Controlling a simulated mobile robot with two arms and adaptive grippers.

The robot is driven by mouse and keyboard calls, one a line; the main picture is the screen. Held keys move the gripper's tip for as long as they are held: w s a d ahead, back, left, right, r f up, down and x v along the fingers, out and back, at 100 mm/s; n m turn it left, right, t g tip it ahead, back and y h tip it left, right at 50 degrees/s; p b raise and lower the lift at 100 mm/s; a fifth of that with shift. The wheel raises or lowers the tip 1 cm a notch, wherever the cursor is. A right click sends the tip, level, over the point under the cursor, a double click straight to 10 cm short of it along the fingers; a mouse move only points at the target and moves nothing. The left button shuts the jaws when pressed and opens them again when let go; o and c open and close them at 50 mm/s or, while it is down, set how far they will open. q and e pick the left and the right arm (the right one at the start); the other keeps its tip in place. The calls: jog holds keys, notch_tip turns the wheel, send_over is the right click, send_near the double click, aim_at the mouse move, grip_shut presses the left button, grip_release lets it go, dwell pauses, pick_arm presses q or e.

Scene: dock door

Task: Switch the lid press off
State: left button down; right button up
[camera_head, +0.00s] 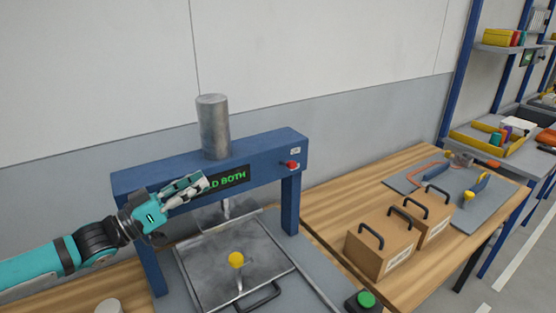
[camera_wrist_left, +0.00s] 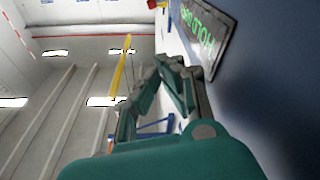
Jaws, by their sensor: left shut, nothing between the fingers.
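The lid press (camera_head: 128,186) is a blue frame with a grey cylinder (camera_head: 213,125) on top. A red switch (camera_head: 291,165) sits at the right end of the crossbeam, beside a small white label (camera_head: 295,150). My left gripper (camera_head: 202,181) is shut and empty in front of the crossbeam, left of the red switch and apart from it. In the left wrist view the fingers (camera_wrist_left: 172,64) are beside the display (camera_wrist_left: 208,38). My right gripper is not in view.
A green button (camera_head: 366,299) is at the front right. Two cardboard boxes with black handles (camera_head: 378,252) stand on the wooden bench (camera_head: 335,212). The space before the crossbeam's right half looks clear.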

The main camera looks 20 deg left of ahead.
pick_arm(q)
jog(key=x, duration=0.7)
jog(key=shift+d+r+b, duration=0.1)
jog(key=shift+r+b, duration=0.05)
jog(key=shift+b, duration=0.15)
notch_tip(320, 180, up, 3)
jog(key=p, duration=0.5)
send_over(287, 164)
jog(key=s+a, duration=0.3)
jog(key=a, duration=0.1)
jog(key=shift+w+d+f+p, duration=0.15)
jog(key=shift+d+f, duration=0.25)
jog(key=shift+f, duration=0.3)
jog(key=shift+w+d+f+p, duration=0.1)
jog(key=shift+w+d+f, duration=0.1)
jog(key=shift+d+f, duration=0.4)
jog(key=shift+w+d+f+p, duration=0.15)
jog(key=shift+d+f, duration=0.1)
jog(key=shift+f, duration=0.6)
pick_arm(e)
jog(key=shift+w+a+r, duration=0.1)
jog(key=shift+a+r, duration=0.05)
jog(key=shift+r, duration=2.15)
